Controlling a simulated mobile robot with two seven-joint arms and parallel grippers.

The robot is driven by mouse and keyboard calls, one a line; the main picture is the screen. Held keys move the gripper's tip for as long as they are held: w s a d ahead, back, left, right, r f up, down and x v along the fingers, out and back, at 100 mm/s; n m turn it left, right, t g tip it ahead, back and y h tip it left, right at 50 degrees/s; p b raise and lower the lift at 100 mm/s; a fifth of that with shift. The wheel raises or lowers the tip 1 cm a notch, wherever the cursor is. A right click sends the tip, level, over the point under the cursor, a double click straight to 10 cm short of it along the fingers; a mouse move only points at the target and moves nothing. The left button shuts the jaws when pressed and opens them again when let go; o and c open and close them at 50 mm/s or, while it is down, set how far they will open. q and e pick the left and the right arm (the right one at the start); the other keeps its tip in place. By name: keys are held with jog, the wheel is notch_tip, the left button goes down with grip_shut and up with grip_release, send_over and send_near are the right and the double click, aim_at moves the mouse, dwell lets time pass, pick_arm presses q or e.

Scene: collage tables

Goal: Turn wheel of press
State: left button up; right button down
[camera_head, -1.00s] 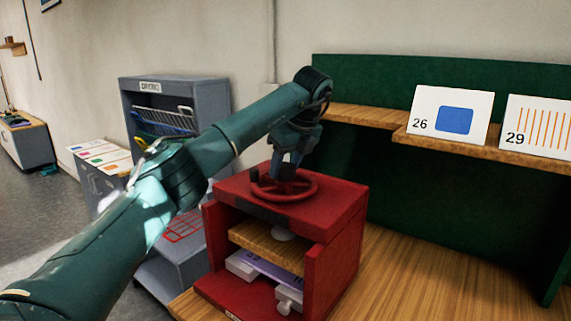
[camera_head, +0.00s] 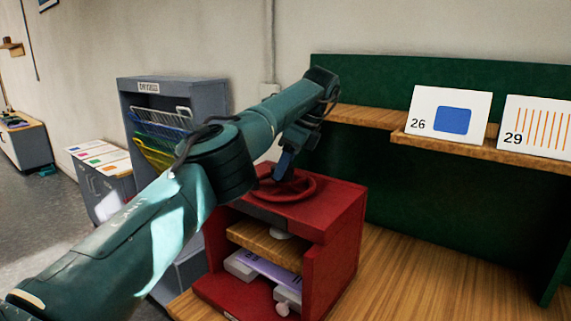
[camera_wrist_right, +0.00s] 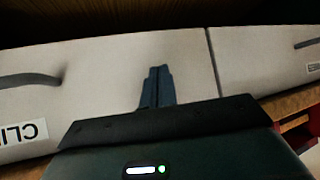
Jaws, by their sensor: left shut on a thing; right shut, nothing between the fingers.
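The red press (camera_head: 335,232) stands on the wooden table in the head view, with an open front. Its red wheel (camera_head: 303,190) lies flat on top. My left gripper (camera_head: 284,172) reaches down onto the wheel and is shut on it; the arm hides part of the wheel, and the exact grip point is hard to see. Inside the press are a wooden plate (camera_head: 262,247) and, below it, a purple and white piece (camera_head: 268,270). My right gripper (camera_wrist_right: 158,86) shows in the right wrist view, shut and empty, in front of pale drawer fronts (camera_wrist_right: 95,72).
A green board (camera_head: 430,210) with a wooden shelf stands behind the press, holding cards 26 (camera_head: 448,118) and 29 (camera_head: 538,127). A grey drying rack (camera_head: 205,105) stands behind my left arm. The wooden table (camera_head: 420,285) is clear right of the press.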

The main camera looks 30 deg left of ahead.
pick_arm(q)
jog(key=shift+n, duration=0.3)
dwell(0.5)
jog(key=o, duration=1.4)
jog(key=shift+s, duration=0.1)
jog(key=shift+r, duration=0.15)
